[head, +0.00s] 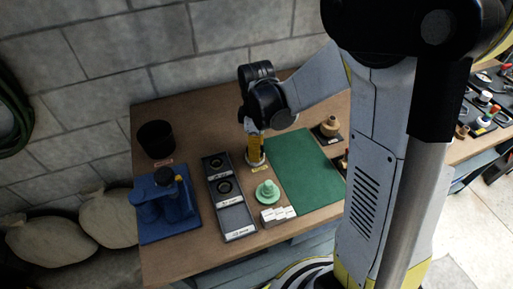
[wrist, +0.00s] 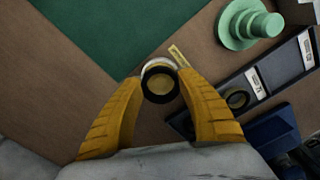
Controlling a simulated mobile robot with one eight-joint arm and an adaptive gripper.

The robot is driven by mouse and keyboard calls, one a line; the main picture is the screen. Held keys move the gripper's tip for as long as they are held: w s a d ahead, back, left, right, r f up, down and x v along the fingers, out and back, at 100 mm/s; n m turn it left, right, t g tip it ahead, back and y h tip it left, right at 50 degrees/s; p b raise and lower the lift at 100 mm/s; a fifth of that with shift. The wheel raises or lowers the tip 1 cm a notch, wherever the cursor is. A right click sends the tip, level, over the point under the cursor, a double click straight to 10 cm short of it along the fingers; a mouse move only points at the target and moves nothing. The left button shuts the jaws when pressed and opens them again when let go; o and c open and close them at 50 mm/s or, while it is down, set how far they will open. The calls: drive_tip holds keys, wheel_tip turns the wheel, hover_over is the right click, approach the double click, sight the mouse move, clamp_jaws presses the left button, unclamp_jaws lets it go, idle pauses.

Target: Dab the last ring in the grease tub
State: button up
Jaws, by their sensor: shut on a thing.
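My gripper (wrist: 160,82) has its yellow fingers closed on a black ring (wrist: 147,89), seen near the middle of the wrist view. The grease tub (wrist: 153,63) shows as a pale rim behind the ring, with amber grease inside. In the head view, my gripper (head: 256,146) points down over the tub (head: 255,159), beside the green mat. Whether the ring touches the grease I cannot tell. A long dark tray (head: 233,213) stands left of the tub with dark rings in its far and middle compartments; its near part looks empty.
A mint green stepped piece (head: 267,191) stands in front of the tub, near small white boxes (head: 277,215). A blue fixture (head: 164,205) and black cup (head: 156,139) are at left. A brass part (head: 329,127) stands beyond the green mat (head: 303,168), which is clear.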

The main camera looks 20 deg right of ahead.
drive_tip(key=shift+f+b, duration=0.5)
drive_tip(key=shift+f, duration=0.05)
idle(1.3)
drive_tip(key=shift+r, duration=0.1)
drive_tip(key=shift+r+p, duration=2.65)
drive_tip(key=shift+r, duration=0.8)
drive_tip(key=shift+f, duration=0.1)
